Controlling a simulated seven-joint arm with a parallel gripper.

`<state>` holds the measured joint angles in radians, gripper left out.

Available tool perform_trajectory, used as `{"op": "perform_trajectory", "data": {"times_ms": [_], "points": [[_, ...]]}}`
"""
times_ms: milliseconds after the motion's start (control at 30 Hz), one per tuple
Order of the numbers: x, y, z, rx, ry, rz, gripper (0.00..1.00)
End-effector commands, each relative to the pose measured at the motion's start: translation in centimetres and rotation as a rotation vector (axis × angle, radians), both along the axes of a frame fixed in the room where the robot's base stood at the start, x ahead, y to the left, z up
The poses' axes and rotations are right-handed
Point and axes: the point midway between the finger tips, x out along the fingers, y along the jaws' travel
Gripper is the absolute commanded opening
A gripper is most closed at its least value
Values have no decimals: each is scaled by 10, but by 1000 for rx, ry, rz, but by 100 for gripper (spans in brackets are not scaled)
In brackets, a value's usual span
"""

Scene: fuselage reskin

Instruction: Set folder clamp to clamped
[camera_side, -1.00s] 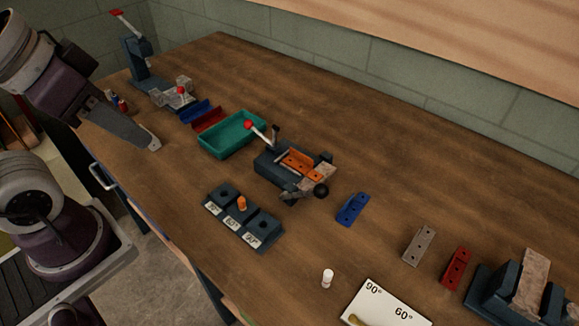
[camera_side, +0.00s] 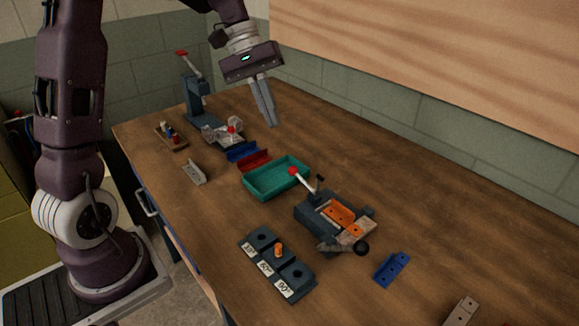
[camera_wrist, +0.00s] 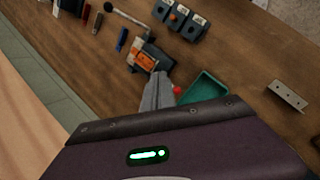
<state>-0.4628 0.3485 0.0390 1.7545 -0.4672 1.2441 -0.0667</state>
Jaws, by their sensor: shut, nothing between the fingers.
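The folder (camera_side: 322,213) is a dark blue-grey block near the middle of the bench, with an orange piece (camera_side: 340,213) in it. Its clamp lever (camera_side: 305,181) slants up to a red knob (camera_side: 292,171), beside the green tray. My gripper (camera_side: 270,122) is shut and empty, pointing down, well above the bench and behind the folder in the side view. In the wrist view the gripper tips (camera_wrist: 158,76) appear in front of the folder (camera_wrist: 150,57), with the red knob (camera_wrist: 177,90) just right of them. The fingers partly hide the lever there.
The green tray (camera_side: 250,189) stands left of the folder, near red and blue channels. An angle block (camera_side: 262,239) with an orange peg sits in front. A grey bracket (camera_side: 193,172) lies near the front edge. A red-handled press (camera_side: 197,100) stands at the back left.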

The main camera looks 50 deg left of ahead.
Motion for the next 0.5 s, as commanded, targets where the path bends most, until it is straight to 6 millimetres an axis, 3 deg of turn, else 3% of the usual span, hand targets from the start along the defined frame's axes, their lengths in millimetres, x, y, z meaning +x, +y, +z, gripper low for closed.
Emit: {"op": "perform_trajectory", "data": {"times_ms": [100, 233, 333, 500], "points": [[37, 47, -45, -158, 88, 151, 0], [58, 87, -89, -299, 142, 274, 0], [64, 106, -112, -370, 162, 332, 0], [67, 117, -127, -414, 174, 367, 0]]}}
